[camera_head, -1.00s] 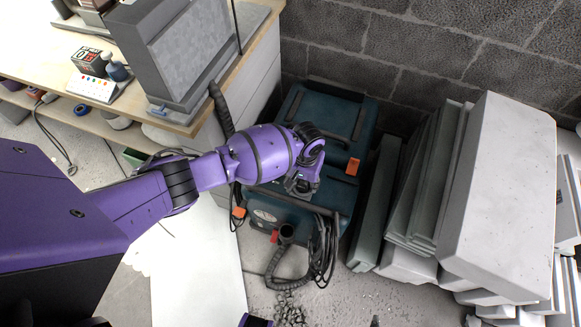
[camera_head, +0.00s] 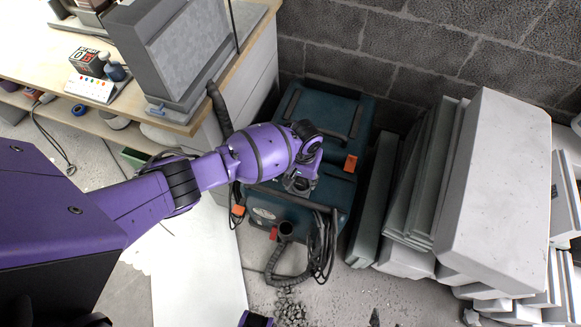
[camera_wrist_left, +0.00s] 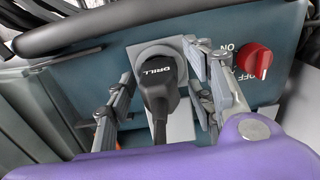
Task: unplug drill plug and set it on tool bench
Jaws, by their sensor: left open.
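The black drill plug (camera_wrist_left: 158,92), marked DRILL, sits in a round socket on a grey plate on the teal machine (camera_head: 322,110). My left gripper (camera_wrist_left: 160,80) is open, with its grey fingers on either side of the plug and a visible gap on the left. In the head view my left gripper (camera_head: 301,181) is over the front part of the machine, and the plug is hidden there. The tool bench (camera_head: 38,58) has a pale wooden top and stands at the upper left. My right gripper cannot be made out.
A red ON/OFF knob (camera_wrist_left: 254,61) is right of the plug, close to the gripper. A black hose and cables (camera_head: 322,245) hang at the machine's front. Grey slabs (camera_head: 497,175) lean at the right. A large grey block (camera_head: 172,50) and small items occupy the bench.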

